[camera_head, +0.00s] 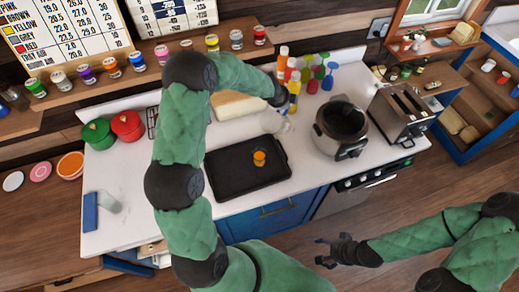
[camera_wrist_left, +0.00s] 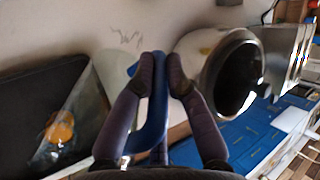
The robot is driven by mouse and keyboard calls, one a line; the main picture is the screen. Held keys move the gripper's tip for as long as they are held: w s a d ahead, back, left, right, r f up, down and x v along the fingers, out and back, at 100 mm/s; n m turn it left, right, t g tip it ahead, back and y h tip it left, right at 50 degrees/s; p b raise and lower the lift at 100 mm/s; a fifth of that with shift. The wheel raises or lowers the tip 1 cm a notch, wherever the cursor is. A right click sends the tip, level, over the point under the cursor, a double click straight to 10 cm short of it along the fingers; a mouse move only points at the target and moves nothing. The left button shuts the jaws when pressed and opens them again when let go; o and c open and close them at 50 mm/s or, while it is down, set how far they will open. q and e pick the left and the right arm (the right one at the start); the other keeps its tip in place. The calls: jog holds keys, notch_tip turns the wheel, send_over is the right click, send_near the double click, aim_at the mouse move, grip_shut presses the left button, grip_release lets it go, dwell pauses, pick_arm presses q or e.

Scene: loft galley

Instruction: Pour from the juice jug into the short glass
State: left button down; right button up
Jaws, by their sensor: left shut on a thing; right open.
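The juice jug (camera_head: 272,122) is a clear vessel with a blue handle (camera_wrist_left: 157,115), held over the counter behind the dark tray (camera_head: 222,178). My left gripper (camera_wrist_left: 161,62) is shut on that handle; in the head view the gripper is small and partly hidden by its arm. The short glass (camera_head: 259,158), with orange liquid in it, stands on the right part of the tray. In the left wrist view an orange patch shows through or beside the clear jug wall; I cannot tell which. My right gripper (camera_head: 325,252) is open and empty, in front of the counter.
A round cooker (camera_head: 340,128) and a toaster (camera_head: 402,108) stand to the right of the tray. Bottles (camera_head: 293,82) and coloured glasses (camera_head: 328,75) stand behind. Red and green pots (camera_head: 127,124) and a blue block (camera_head: 90,211) are at left. The counter left of the tray is mostly clear.

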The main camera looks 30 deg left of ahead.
pick_arm(q)
jog(key=shift+w+f+g+p, duration=0.25)
jog(key=shift+w+g+p, duration=0.6)
jog(key=shift+p, duration=4.8)
jog(key=shift+w+f+g+p, duration=0.3)
jog(key=shift+w+g+p, duration=0.1)
jog(key=shift+p, duration=0.85)
jog(key=shift+w+f+g+b, duration=0.35)
jog(key=shift+f+b, duration=0.1)
jog(key=w+f+g+b, duration=0.1)
jog(key=g+b, duration=0.1)
jog(key=b, duration=0.1)
jog(key=w+f+g+b, duration=0.1)
jog(key=g+b, duration=0.1)
jog(key=b, duration=0.1)
jog(key=shift+y+b, duration=0.3)
